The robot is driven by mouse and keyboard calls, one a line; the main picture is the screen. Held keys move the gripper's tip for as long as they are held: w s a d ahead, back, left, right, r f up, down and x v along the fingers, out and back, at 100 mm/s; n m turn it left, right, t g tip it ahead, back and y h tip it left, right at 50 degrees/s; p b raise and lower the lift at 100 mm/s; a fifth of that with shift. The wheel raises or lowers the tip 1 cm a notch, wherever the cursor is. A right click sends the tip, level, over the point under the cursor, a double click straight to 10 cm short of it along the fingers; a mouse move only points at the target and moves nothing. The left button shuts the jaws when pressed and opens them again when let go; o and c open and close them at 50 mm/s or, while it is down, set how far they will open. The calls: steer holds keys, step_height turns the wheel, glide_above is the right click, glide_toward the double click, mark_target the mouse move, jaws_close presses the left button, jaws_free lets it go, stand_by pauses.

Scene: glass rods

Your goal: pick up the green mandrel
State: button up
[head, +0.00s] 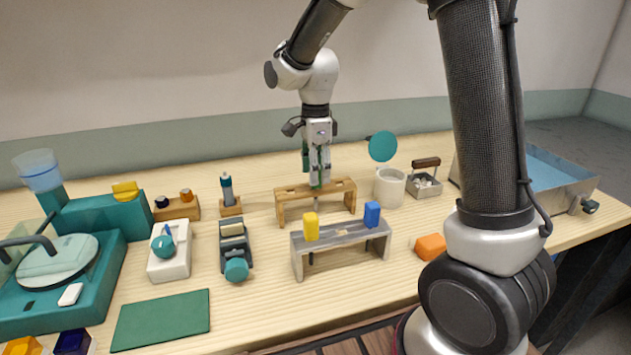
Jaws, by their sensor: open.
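The green mandrel (318,184) shows only as a small strip of green between and below my fingertips, over the wooden rack (284,210). My fingers hide most of it. My gripper (318,174) points straight down above the middle of that rack. It is open, with the fingers on either side of the green strip. I cannot tell whether they touch it.
A grey rack (340,258) in front carries a yellow mandrel (311,225) and a blue mandrel (371,213). A pale cup (389,188) and a metal basket (425,188) stand to the right. An orange block (431,246) lies at the front right. A green mat (162,319) lies at the front left.

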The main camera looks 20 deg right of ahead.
steer(key=shift+f, duration=0.85)
jaws_close()
steer(key=shift+r, duration=0.1)
step_height(320, 180, up, 10)
